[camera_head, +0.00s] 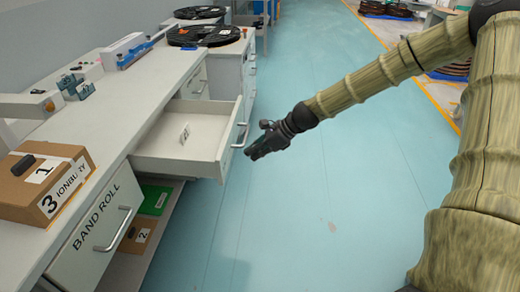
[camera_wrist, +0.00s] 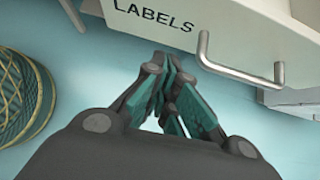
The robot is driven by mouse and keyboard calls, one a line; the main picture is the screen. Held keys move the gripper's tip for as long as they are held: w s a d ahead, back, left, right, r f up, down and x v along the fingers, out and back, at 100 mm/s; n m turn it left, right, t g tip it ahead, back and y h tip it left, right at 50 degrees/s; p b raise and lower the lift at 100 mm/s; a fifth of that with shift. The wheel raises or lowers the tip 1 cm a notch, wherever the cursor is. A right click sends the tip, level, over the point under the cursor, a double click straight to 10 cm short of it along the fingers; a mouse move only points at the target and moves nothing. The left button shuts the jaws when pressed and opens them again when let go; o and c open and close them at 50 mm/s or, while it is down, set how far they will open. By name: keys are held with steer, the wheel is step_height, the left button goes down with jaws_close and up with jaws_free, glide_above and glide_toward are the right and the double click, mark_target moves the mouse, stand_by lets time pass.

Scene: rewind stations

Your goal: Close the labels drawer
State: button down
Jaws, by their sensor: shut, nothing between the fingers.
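My gripper (camera_head: 254,152) is shut and empty, just in front of the drawer front, beside the handle. In the wrist view its fingertips (camera_wrist: 168,62) point at the panel below the lettering, left of the handle. I cannot tell whether they touch it.
The BAND ROLL drawer (camera_head: 98,236) is shut at the near left. Below the open drawer, a green box (camera_head: 154,200) and a cardboard box (camera_head: 138,236) stand on a shelf. Another cardboard box (camera_head: 46,182) and dark reels (camera_head: 204,35) stand on the bench tops.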

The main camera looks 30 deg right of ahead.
mark_target(229, 161)
steer(key=shift+w+a+f+b, duration=0.1)
steer(key=shift+w+a+f, duration=0.1)
steer(key=shift+w+a, duration=0.4)
steer(key=shift+w+a+f+b, duration=0.1)
steer(key=shift+w+a+f, duration=0.2)
steer(key=shift+a, duration=0.55)
steer(key=shift+w+a+f+b, duration=0.1)
steer(key=shift+w+a, duration=0.45)
steer(key=shift+a, duration=0.15)
steer(key=shift+a, duration=0.15)
